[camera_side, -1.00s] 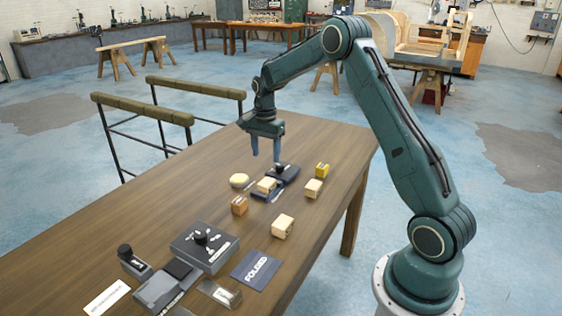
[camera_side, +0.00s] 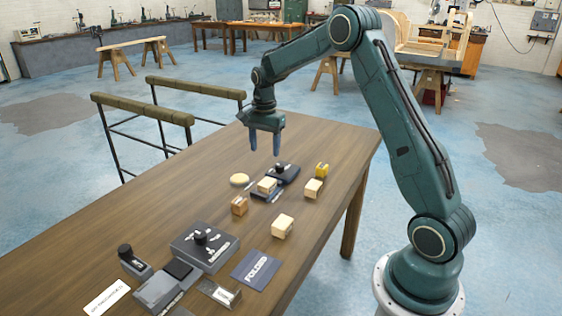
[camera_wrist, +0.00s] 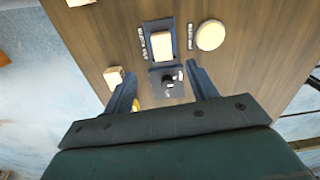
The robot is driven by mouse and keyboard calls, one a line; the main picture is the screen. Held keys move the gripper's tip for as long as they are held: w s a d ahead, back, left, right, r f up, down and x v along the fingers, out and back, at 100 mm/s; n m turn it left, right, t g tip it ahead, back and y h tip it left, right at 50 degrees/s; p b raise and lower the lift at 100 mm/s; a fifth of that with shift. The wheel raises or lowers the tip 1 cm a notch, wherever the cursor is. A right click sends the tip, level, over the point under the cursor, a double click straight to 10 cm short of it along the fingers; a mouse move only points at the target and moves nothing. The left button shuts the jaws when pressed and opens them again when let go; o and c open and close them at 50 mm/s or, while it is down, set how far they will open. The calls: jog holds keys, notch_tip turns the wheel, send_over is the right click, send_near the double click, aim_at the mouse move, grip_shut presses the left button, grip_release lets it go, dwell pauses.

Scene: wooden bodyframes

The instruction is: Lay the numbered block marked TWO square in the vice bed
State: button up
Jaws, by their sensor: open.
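My gripper (camera_side: 265,151) is open and empty, hanging above the far part of the table. Its two fingers also show in the wrist view (camera_wrist: 161,69). A pale wooden block (camera_side: 267,185) lies in a dark low bed (camera_side: 260,196), probably the vice bed; in the wrist view the block (camera_wrist: 162,42) looks roughly square with the bed (camera_wrist: 161,22). I cannot read a number on it. Other blocks stand apart on the table: an orange-brown one (camera_side: 239,205), a pale one (camera_side: 313,189), a larger pale one (camera_side: 282,226) and a yellow one (camera_side: 322,170).
A dark knobbed device (camera_side: 283,173) sits just behind the bed. A pale round disc (camera_side: 239,180) lies to its left. Nearer are a grey knobbed box (camera_side: 205,247), a dark card marked FOLDED (camera_side: 256,270) and a small knobbed unit (camera_side: 135,262).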

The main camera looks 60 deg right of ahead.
jog(key=s+a+r+n+t, duration=0.3)
jog(key=s+a+r+n, duration=0.5)
jog(key=s+a+r, duration=0.6)
jog(key=s+a+n+t, duration=0.1)
jog(key=s+a+n, duration=0.2)
jog(key=s, duration=0.5)
jog(key=s+a+n+t, duration=0.1)
jog(key=s+a+n, duration=0.2)
jog(key=s+n, duration=0.3)
jog(key=shift+s+a, duration=0.2)
jog(key=shift+s, duration=0.85)
